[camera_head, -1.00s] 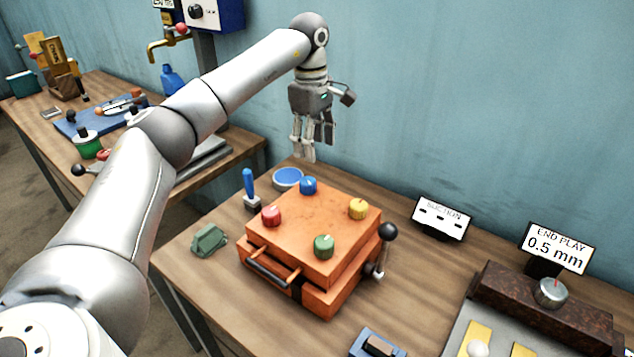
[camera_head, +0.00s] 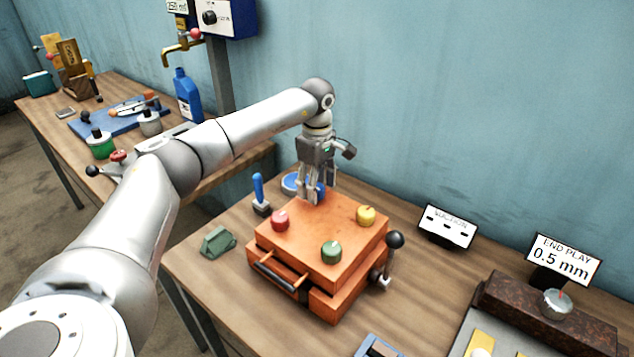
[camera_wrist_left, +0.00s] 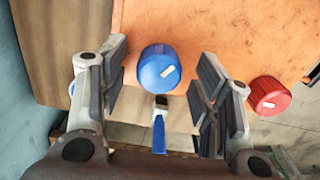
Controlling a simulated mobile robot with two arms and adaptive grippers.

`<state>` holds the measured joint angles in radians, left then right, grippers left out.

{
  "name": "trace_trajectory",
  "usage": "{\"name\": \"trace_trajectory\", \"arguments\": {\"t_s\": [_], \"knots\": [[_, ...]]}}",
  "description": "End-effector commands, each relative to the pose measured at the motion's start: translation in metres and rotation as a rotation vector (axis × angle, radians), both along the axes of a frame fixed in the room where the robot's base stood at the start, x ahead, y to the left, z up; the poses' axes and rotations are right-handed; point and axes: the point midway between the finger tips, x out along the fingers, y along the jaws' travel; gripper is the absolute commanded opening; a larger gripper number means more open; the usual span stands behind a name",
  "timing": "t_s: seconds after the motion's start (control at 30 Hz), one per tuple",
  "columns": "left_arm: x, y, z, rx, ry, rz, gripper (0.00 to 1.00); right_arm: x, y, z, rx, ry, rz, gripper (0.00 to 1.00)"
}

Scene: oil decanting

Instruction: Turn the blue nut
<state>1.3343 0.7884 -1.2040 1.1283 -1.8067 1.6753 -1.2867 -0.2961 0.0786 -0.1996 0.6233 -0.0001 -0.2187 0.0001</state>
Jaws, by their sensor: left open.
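The blue nut (camera_wrist_left: 159,68) is a round blue knob with a white mark, seen in the left wrist view on top of the orange box (camera_wrist_left: 215,35). It lies between the open fingers of my left gripper (camera_wrist_left: 160,92), towards their far ends, with a gap on both sides. The red nut (camera_head: 280,220), yellow nut (camera_head: 366,215) and green nut (camera_head: 331,252) stand on the same box. My right gripper is not in view.
A blue-handled tool (camera_head: 258,190) stands upright left of the box, near a blue round lid (camera_head: 291,184). A black-knobbed lever (camera_head: 395,240) rises at the box's right side. A green block (camera_head: 218,241) lies at the left. The wall is close behind.

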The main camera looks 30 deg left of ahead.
Motion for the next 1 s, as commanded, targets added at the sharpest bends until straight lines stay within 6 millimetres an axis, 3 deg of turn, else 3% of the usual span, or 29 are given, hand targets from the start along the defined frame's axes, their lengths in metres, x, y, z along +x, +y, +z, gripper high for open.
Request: {"name": "trace_trajectory", "arguments": {"t_s": [0.17,0.53,1.0], "knots": [[0.0001,-0.0002,-0.0003,0.000,0.000,0.000,0.58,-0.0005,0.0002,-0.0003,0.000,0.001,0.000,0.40],[0.0000,-0.0003,0.0001,0.000,0.000,0.000,0.13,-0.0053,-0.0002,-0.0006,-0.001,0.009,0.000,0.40],[0.0007,-0.0005,0.0007,-0.001,0.000,0.131,0.13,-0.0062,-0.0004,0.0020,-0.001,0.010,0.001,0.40]]}}
